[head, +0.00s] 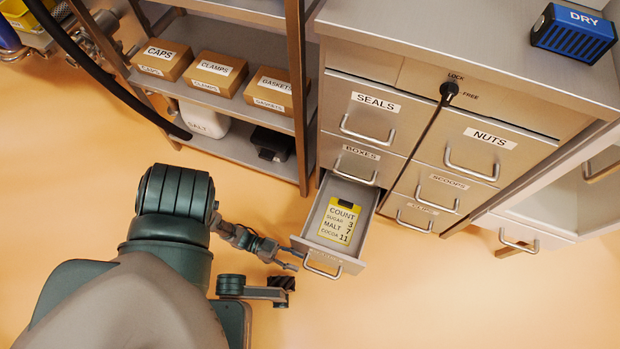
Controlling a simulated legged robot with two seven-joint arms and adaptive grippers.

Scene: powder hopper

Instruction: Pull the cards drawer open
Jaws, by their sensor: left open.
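The pulled-out drawer (361,205) is in the lower left column of the grey cabinet, under the drawer labelled BOXES. Its own front label is too foreshortened to read. A yellow card (339,221) with a black clip lies inside, reading COUNT, SUGAR 3, MALT 7, COCOA 11. The drawer's metal bar handle (322,271) is on its front. My left gripper (296,260) is open at the left end of the drawer front, close to the handle; I cannot tell whether it touches. My right gripper is not in view.
The SEALS (372,122), BOXES (352,167), NUTS (478,155) and SCOOPS (435,190) drawers are shut. A lock lever (448,90) runs down between the columns, its knob near LOCK and FREE. A shelf rack (235,150) stands left. The floor before the drawer is clear.

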